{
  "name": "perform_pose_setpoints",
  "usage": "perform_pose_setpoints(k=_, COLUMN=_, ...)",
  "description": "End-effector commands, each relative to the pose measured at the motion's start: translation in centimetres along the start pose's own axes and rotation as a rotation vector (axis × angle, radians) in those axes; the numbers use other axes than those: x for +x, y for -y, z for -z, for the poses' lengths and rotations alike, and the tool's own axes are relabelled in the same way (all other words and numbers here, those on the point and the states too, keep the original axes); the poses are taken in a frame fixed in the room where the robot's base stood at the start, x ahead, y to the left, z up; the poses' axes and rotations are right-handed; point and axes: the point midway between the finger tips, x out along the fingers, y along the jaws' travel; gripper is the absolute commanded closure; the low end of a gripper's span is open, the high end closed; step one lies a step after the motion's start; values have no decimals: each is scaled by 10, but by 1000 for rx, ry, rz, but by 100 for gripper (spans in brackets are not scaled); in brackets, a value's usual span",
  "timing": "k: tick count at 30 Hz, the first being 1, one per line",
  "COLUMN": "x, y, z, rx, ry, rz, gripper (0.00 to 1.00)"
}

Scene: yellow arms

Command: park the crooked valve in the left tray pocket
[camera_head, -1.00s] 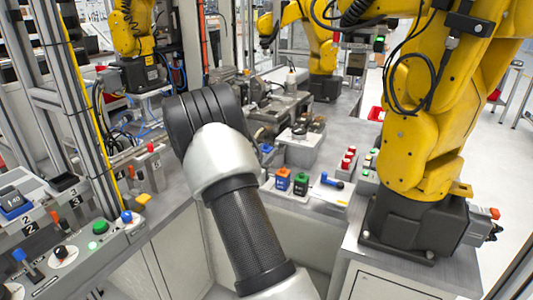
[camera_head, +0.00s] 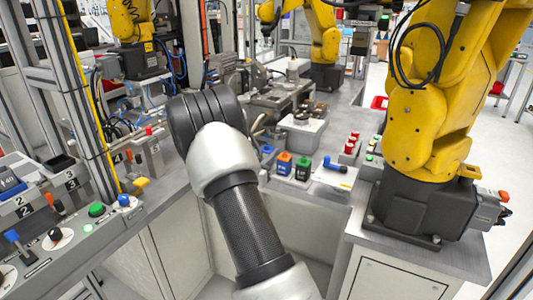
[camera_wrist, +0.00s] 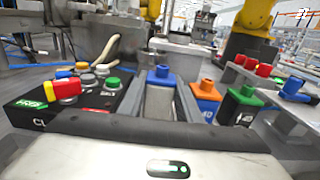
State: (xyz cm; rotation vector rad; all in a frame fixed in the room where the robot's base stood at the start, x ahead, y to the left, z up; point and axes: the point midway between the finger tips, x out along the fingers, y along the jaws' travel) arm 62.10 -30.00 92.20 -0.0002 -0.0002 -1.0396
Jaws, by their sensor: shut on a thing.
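My gripper (camera_wrist: 160,90) is shut on a blue-topped part (camera_wrist: 159,74), held upright between two grey fingers in the wrist view. In the head view my wrist hides the fingers, and only a bit of blue (camera_head: 267,150) shows at its right. I cannot tell for sure that this is the crooked valve. Another blue-handled valve (camera_head: 336,163) lies on a white plate (camera_head: 331,180) further right; it also shows in the wrist view (camera_wrist: 293,86). I cannot make out the left tray pocket.
An orange block (camera_head: 284,164) and a green-topped block (camera_head: 302,168) stand right of my gripper. Several red knobs (camera_head: 352,143) stand behind the plate. A large yellow arm (camera_head: 425,120) stands at right. A button panel (camera_head: 95,235) is at left; a button box (camera_wrist: 80,105) shows in the wrist view.

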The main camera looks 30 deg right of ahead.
Motion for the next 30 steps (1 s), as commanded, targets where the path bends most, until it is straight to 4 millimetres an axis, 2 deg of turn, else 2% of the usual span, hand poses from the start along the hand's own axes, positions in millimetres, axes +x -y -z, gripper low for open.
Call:
perform_pose_setpoints(k=29, x=0, y=0, z=9, rx=0, ry=0, rz=0, gripper=93)
perform_pose_setpoints(k=30, x=0, y=0, z=9, rx=0, ry=0, rz=0, gripper=66)
